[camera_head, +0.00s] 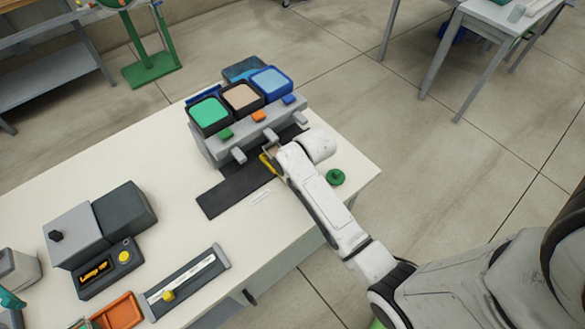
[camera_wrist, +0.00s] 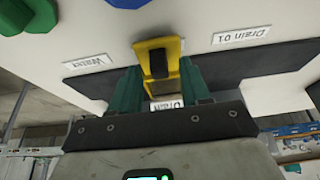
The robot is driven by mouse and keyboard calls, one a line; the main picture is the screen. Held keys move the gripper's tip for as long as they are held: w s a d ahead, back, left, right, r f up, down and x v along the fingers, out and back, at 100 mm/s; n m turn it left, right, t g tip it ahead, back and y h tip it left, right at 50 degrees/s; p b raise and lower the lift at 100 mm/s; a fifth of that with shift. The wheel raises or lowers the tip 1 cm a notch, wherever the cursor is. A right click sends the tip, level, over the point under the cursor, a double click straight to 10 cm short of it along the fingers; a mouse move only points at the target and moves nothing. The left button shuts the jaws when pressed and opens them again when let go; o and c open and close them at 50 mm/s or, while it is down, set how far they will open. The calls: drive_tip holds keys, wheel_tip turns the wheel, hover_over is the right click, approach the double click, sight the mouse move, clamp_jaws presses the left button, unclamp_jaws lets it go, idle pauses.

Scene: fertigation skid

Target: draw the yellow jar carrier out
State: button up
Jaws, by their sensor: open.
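A yellow part, which looks like the yellow jar carrier's handle (camera_head: 267,163), shows at the front of the grey dosing unit, partly hidden by my arm in the head view. In the wrist view the yellow jar carrier (camera_wrist: 146,47) has a dark block on its face. My gripper (camera_wrist: 159,76) is open, its two green fingers on either side of the lower part of the yellow piece. I cannot tell whether either finger touches it. In the head view my gripper (camera_head: 274,154) is mostly hidden behind my own wrist.
The grey unit (camera_head: 205,150) carries green, tan and blue topped containers. A dark mat (camera_head: 235,190) lies before it. A green knob (camera_head: 335,177) stands right of my arm. A slider gauge (camera_head: 188,282) and grey boxes (camera_head: 75,236) stand left. Bare white table (camera_head: 200,232) lies between.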

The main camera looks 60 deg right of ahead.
clamp_jaws()
idle(0.5)
